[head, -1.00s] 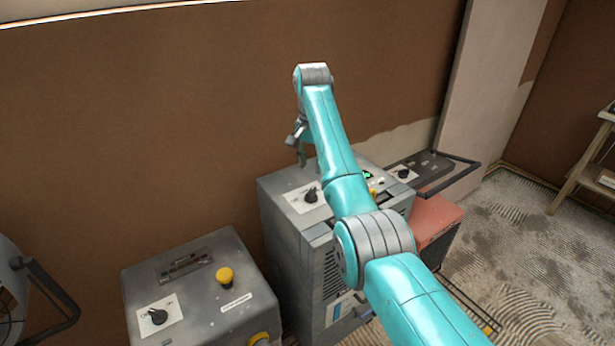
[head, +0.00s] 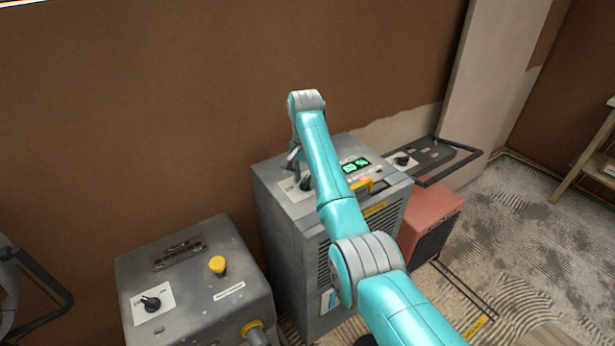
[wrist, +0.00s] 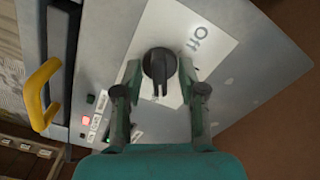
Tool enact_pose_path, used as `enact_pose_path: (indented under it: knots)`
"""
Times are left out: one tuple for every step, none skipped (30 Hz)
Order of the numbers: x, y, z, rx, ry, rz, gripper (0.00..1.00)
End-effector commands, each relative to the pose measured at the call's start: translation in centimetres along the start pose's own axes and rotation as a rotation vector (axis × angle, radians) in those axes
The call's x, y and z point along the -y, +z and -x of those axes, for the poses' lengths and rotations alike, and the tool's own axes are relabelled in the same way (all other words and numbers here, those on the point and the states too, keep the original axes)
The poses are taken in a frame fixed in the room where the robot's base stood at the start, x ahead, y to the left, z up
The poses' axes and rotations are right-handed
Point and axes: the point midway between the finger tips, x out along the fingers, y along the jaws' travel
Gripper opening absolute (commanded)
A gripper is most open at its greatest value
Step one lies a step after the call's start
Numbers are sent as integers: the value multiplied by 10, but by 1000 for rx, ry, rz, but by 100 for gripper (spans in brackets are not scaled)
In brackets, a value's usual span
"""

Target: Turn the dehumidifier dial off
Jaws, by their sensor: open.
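The dehumidifier (head: 285,235) is the tall grey cabinet in the middle of the head view, with a lit green display (head: 355,165) on top. Its black dial (head: 305,183) sits on a white plate, partly behind my arm. In the wrist view the dial (wrist: 159,64) is close, with its ridge running down the picture and the word "Off" (wrist: 197,37) to its upper right. I cannot tell which end of the ridge is the pointer. My gripper (wrist: 160,72) is open, with one finger on each side of the dial; contact is not clear. In the head view my gripper (head: 294,160) is partly hidden.
A yellow handle (wrist: 40,93) and a lit red lamp (wrist: 86,122) lie left of the dial. A lower grey machine (head: 200,290) with its own dial (head: 151,303) stands to the left. A red heater-like box (head: 435,215) and a dark panel (head: 425,158) stand right.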

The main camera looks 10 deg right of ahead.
Motion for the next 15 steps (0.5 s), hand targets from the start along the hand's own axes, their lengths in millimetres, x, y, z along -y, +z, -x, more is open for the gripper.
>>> enact_pose_path:
  knots:
    - [0,0,-1,0,0,0,41]
    - [0,0,-1,0,0,0,41]
    - [0,0,-1,0,0,0,41]
    - [0,0,-1,0,0,0,41]
    - [0,0,-1,0,0,0,41]
    - [0,0,-1,0,0,0,41]
    - [0,0,-1,0,0,0,41]
    - [0,0,-1,0,0,0,41]
    - [0,0,-1,0,0,0,33]
    - [0,0,-1,0,0,0,26]
    - [0,0,-1,0,0,0,18]
    - [0,0,-1,0,0,0,8]
    - [0,0,-1,0,0,0,1]
    - [0,0,-1,0,0,0,0]
    - [0,0,-1,0,0,0,0]
